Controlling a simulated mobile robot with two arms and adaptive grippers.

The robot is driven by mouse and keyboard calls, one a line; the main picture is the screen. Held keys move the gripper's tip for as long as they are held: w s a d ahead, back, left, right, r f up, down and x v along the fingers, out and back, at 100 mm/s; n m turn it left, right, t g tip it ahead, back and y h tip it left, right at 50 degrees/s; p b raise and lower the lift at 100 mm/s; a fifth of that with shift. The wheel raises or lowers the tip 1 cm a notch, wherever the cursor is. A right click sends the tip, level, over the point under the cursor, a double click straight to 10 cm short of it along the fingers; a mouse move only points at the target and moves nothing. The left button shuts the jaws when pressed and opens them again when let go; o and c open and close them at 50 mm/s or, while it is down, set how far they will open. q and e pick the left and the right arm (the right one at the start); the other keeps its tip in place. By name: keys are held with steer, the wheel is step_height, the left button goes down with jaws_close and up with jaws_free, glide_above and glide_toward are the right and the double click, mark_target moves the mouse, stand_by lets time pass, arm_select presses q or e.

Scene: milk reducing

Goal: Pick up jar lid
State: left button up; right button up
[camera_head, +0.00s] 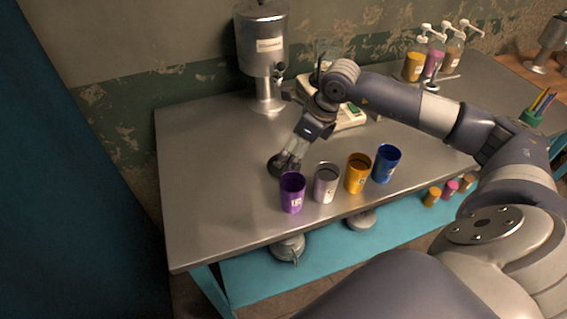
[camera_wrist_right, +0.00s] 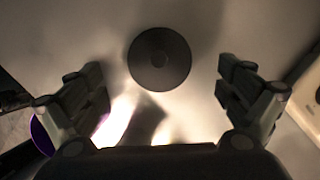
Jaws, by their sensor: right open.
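The jar lid (camera_wrist_right: 159,59) is a dark grey round disc with a small centre mark. It lies flat on the metal table, ahead of and between my right gripper's fingers (camera_wrist_right: 168,88) in the right wrist view. The fingers are spread wide and empty, and none visibly touches the lid. In the head view my right gripper (camera_head: 287,162) points down at the table behind the purple cup, over a dark round shape that it partly hides. My left gripper is not in view.
A purple cup (camera_head: 292,193) stands close to the right gripper. Grey (camera_head: 325,184), yellow (camera_head: 358,175) and blue (camera_head: 386,164) cups stand in a row to its right. A metal dispenser (camera_head: 262,55) stands behind, beside a scale (camera_head: 348,116). The table's left part (camera_head: 205,175) is clear.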

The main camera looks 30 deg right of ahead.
mark_target(275, 171)
steer(key=p+x, duration=0.1)
steer(key=x, duration=0.1)
steer(key=p+x, duration=0.1)
steer(key=x, duration=0.2)
steer(key=shift+w+a+r, duration=0.1)
steer(key=shift+w+a, duration=0.1)
steer(key=shift+w, duration=0.15)
steer(key=c, duration=0.3)
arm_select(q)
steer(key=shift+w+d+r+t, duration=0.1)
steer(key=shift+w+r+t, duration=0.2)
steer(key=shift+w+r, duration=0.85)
arm_select(e)
steer(key=c, duration=0.8)
